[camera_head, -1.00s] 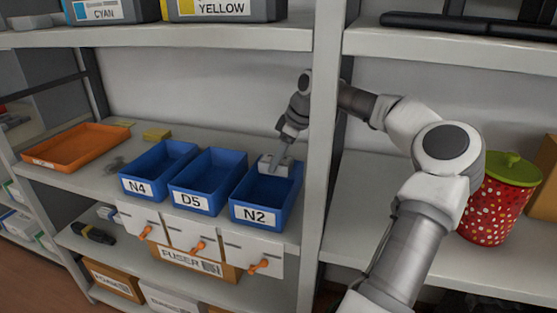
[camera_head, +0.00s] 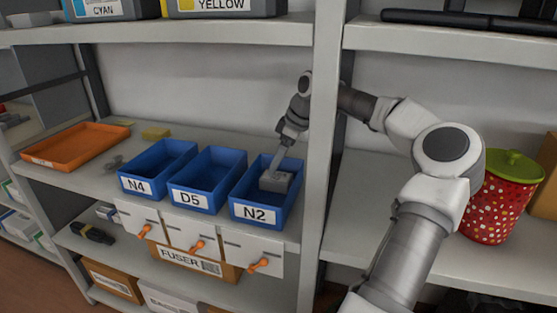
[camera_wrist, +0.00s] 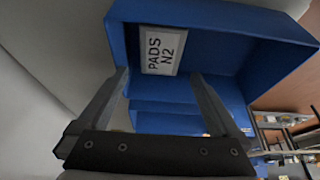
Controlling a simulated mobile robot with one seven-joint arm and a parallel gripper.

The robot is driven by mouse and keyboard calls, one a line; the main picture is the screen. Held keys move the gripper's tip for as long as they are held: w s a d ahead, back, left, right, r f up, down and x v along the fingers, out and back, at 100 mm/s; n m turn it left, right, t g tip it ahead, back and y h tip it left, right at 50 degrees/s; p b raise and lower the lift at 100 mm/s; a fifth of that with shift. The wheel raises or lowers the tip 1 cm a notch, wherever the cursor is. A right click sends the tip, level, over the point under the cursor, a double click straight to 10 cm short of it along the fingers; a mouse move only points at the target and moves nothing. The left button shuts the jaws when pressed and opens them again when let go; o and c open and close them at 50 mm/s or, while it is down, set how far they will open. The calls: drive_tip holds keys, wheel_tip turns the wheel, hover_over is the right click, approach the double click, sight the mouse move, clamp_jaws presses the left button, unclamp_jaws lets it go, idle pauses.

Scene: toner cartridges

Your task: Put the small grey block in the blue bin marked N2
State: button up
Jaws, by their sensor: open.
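The blue bin N2 (camera_head: 262,212) is the rightmost of three blue bins on the middle shelf. My gripper (camera_head: 279,168) reaches down into it from above. A small boxy grey shape, which looks like the grey block (camera_head: 275,182), is inside the bin at the ends of my fingers. I cannot tell whether it touches them or the bin floor. In the wrist view my gripper (camera_wrist: 158,77) is open with the fingers apart. No block shows between them there. A blue bin wall with a "PADS N2" label (camera_wrist: 160,52) is beyond the fingers.
Bins D5 (camera_head: 190,199) and N4 (camera_head: 134,185) stand to the left of N2. An orange tray (camera_head: 75,148) lies further left. A shelf upright (camera_head: 320,150) stands close right of N2. A red spotted canister (camera_head: 490,205) is on the right shelf.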

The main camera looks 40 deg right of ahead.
sight(284, 178)
drive_tip(key=shift+r, duration=0.15)
drive_tip(key=shift+r+p, duration=0.3)
drive_tip(key=shift+p, duration=0.15)
drive_tip(key=s+d+r+p, duration=0.1)
drive_tip(key=s+d+r, duration=0.1)
drive_tip(key=s, duration=0.4)
drive_tip(key=s+d+r+p, duration=0.1)
drive_tip(key=s+d+r, duration=0.2)
drive_tip(key=s, duration=0.3)
drive_tip(key=shift+s+d, duration=0.2)
drive_tip(key=shift+d, duration=0.5)
drive_tip(key=shift+s, duration=0.1)
